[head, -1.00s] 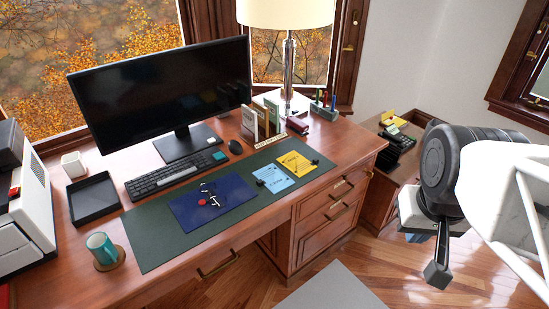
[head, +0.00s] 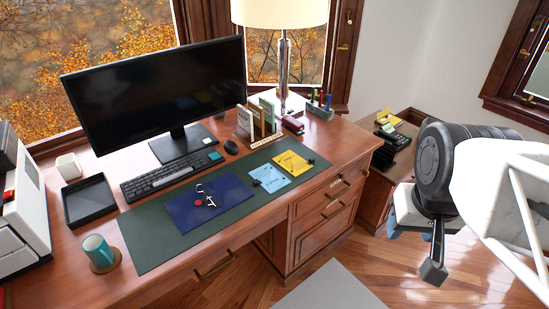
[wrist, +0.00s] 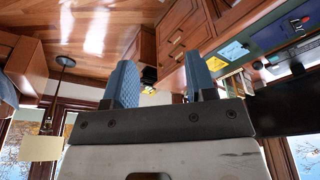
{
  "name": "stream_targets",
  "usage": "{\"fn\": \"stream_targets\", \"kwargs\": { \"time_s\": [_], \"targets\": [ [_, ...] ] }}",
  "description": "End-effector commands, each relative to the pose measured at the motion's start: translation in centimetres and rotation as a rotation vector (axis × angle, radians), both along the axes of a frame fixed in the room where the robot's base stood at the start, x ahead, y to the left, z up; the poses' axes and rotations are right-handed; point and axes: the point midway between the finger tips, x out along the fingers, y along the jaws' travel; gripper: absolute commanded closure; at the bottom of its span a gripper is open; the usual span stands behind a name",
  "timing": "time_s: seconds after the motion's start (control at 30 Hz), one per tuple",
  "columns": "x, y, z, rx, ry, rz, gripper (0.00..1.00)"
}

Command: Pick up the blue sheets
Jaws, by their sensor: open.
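The blue sheets (head: 270,178) are light blue and lie on the green desk mat (head: 150,240), near the desk's front edge, with a small black object at their left edge. They also show in the wrist view (wrist: 232,52), beyond my fingers. My gripper (head: 393,224) is to the right of the desk in the head view, well apart from the sheets and partly hidden by my arm. In the wrist view my gripper (wrist: 161,82) has its two blue-padded fingers apart, with nothing between them.
Yellow sheets (head: 296,166) lie just right of the blue ones. A dark blue pad (head: 235,190) with small items lies to their left. Behind stand a keyboard (head: 172,176), monitor (head: 160,88), card holder (head: 258,130) and lamp (head: 283,65).

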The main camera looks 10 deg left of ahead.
Motion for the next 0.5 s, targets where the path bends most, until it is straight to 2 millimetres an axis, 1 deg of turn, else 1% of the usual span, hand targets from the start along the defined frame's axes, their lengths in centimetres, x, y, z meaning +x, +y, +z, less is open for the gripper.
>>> {"fn": "stream_targets", "kwargs": {
  "time_s": [0.17,0.27,0.37,0.5],
  "targets": [
    [0.2,0.0,0.0,0.000,0.001,-0.002,0.49],
    [0.7,0.2,0.1,0.003,0.003,-0.008,0.49],
    [1.6,0.4,0.3,0.008,0.007,-0.019,0.49],
    [3.8,1.0,0.5,0.019,0.018,-0.047,0.49]
  ]
}}
